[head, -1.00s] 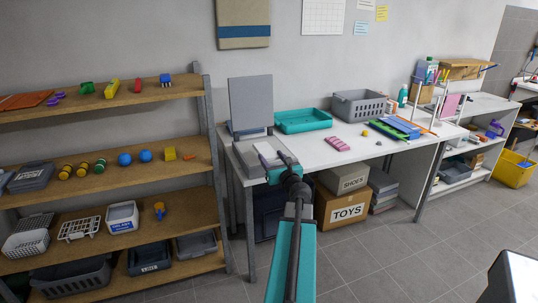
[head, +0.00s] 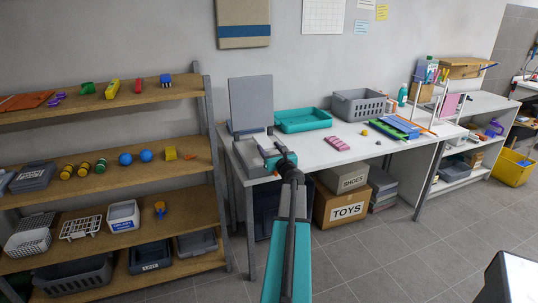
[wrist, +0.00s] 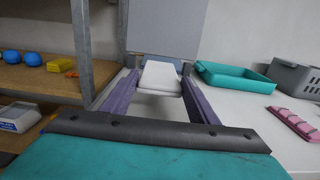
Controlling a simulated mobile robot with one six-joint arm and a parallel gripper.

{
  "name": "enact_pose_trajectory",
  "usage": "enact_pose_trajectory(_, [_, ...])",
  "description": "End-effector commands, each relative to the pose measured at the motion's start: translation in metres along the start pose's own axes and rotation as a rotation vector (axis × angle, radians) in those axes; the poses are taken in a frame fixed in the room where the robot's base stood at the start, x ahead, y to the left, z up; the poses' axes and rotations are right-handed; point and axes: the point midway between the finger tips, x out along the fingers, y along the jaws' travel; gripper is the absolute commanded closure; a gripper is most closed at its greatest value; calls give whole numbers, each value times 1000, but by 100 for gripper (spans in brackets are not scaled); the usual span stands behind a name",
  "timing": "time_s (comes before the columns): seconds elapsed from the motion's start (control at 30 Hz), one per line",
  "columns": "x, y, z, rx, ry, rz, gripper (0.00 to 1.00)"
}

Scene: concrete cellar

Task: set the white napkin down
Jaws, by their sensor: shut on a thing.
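My gripper (head: 270,149) is shut on the white napkin (wrist: 160,76). In the wrist view the napkin is a pale folded block between the two finger ends. In the head view it is mostly hidden by the gripper. The lid also fills the top of the wrist view (wrist: 165,30). I cannot tell whether the napkin touches anything below it.
A teal tray (head: 303,120), a grey basket (head: 358,104) and a pink block (head: 336,144) are on the table to the right. A wooden shelf unit (head: 110,163) with a grey post stands close on the left.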

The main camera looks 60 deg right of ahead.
Motion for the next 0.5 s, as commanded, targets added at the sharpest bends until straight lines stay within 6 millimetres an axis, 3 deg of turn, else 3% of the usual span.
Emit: enact_pose_trajectory(0.5, [6, -2, -1, 0, 0, 0, 72])
